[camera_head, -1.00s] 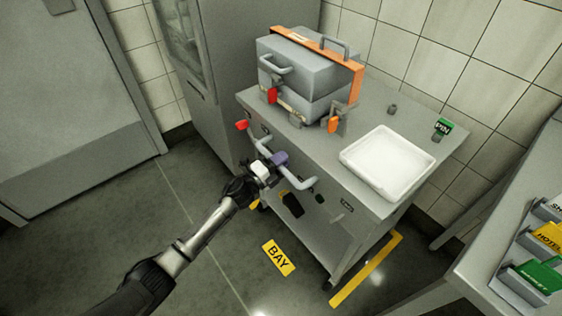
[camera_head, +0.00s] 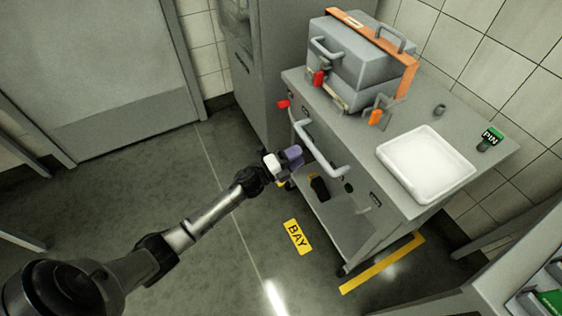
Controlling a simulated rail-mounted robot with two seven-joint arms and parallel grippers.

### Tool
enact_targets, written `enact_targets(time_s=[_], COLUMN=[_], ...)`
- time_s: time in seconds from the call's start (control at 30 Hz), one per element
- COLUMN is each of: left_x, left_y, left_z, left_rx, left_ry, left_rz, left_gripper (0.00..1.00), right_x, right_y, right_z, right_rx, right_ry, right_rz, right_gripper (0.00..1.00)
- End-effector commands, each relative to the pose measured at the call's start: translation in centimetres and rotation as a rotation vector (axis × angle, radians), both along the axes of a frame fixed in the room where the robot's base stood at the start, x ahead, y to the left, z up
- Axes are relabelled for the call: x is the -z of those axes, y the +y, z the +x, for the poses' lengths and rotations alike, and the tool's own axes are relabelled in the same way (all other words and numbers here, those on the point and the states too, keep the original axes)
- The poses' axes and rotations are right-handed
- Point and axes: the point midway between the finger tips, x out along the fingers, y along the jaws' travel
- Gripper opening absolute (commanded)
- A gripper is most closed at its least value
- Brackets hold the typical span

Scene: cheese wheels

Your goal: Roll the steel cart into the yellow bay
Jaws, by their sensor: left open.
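The steel cart (camera_head: 395,238) stands against the tiled wall at the right of the head view. Its grey push handle (camera_head: 318,150) runs along the near side, with a red piece at its far end. The cart covers the rest of the bay marking. My right gripper is not in view.
A tall grey cabinet (camera_head: 262,70) stands behind the cart. Open floor lies to the left, before a grey door (camera_head: 110,70).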

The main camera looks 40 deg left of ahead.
Motion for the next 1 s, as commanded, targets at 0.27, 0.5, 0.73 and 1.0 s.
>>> enact_targets(time_s=[0.27,0.5,0.73,1.0], left_x=[0.7,1.1,1.1,1.1], left_y=[1.4,1.9,2.0,2.0], left_z=[-4.0,-5.4,-5.5,-5.5], left_rx=[0.000,0.001,0.001,0.001], left_ry=[0.001,0.000,-0.001,0.000], left_rz=[-0.001,0.001,0.000,0.000], left_gripper=[0.48,0.48,0.48,0.48], right_x=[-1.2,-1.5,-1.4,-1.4], right_y=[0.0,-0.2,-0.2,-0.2], right_z=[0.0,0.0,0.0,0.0], right_rx=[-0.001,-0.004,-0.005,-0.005], right_ry=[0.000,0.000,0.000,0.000], right_rz=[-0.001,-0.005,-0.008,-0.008], right_gripper=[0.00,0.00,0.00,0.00])
